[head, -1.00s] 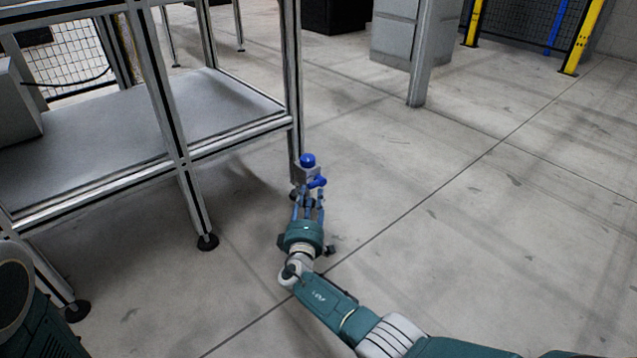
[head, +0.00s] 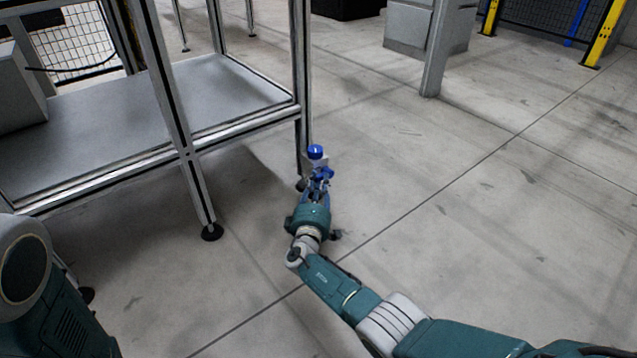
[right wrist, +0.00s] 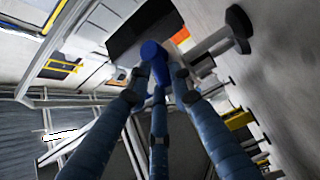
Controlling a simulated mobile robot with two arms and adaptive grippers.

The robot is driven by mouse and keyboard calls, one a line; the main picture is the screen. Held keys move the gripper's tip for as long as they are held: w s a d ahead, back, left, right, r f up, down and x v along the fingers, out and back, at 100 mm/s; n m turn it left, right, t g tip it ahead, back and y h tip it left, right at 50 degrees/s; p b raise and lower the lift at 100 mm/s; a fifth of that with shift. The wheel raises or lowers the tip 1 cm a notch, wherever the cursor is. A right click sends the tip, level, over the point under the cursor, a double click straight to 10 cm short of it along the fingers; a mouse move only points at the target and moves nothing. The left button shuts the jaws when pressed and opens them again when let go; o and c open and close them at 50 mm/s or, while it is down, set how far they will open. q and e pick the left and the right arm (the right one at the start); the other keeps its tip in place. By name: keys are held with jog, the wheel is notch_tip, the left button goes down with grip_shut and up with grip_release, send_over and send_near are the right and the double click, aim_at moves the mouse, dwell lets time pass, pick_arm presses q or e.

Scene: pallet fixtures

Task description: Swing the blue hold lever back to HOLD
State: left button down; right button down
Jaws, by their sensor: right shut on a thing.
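In the right wrist view a blue rounded part (right wrist: 153,52) sits between the tips of the three fingers (right wrist: 157,85). The fingers hide part of the lever, and I cannot read any HOLD mark. My left gripper is out of view.
The bench (head: 230,95) with its shelf and legs stands left of the fixture. A grey post (head: 438,55) and a grey cabinet (head: 408,28) stand farther back. Yellow fence posts (head: 603,35) are at the far right. The concrete floor to the right is clear.

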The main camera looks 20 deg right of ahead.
jog(key=shift+a+f+n+t, duration=0.4)
jog(key=shift+n+t, duration=0.1)
jog(key=shift+n, duration=0.1)
dwell(0.3)
jog(key=c, duration=1.7)
grip_release()
jog(key=shift+o, duration=0.2)
jog(key=shift+w+d, duration=0.1)
jog(key=shift+d+r, duration=0.1)
jog(key=shift+d, duration=0.1)
